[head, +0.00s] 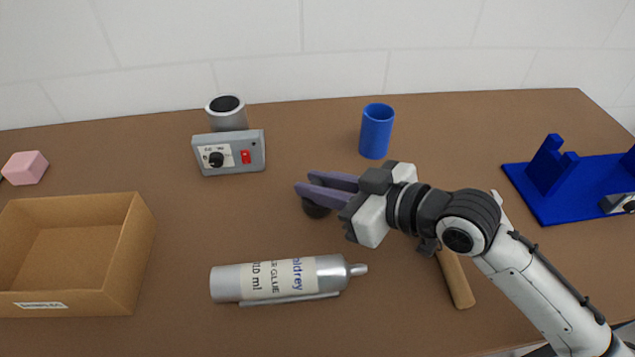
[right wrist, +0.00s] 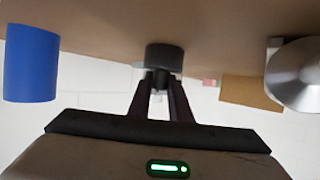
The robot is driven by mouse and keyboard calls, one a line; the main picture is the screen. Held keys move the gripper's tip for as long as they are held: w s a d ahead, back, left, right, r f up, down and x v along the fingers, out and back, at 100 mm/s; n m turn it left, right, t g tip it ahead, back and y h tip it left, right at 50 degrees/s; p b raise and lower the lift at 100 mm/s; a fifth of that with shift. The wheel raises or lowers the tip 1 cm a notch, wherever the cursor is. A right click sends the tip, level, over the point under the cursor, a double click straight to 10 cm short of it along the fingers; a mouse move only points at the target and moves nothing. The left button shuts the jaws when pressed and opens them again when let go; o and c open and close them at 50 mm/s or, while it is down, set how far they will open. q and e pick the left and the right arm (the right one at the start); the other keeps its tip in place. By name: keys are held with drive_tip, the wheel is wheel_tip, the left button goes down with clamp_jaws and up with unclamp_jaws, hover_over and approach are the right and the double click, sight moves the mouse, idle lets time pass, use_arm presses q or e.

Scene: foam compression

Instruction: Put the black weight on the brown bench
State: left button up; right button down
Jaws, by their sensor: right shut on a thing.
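The black weight (head: 316,209) is a small dark round piece near the middle of the brown bench (head: 420,130). My right gripper (head: 306,183) is shut on it, with the purple-grey fingers partly covering it in the head view. In the right wrist view the dark weight (right wrist: 165,57) sits between the fingertips (right wrist: 160,80), close against the bench surface. I cannot tell whether it touches the bench. My left gripper is not in view.
A blue cup (head: 376,132), a grey control box (head: 229,153) and a grey cylinder (head: 228,116) stand behind. A silver glue tube (head: 230,284) lies in front. A cardboard box (head: 140,240) and pink block (head: 25,168) are left; a blue fixture (head: 555,205) is right. A wooden handle (head: 457,283) lies under my right arm.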

drive_tip(key=c, duration=1.6)
unclamp_jaws()
drive_tip(key=shift+f, duration=0.15)
drive_tip(key=shift+r, duration=0.25)
drive_tip(key=v, duration=1.2)
drive_tip(key=shift+b, duration=0.35)
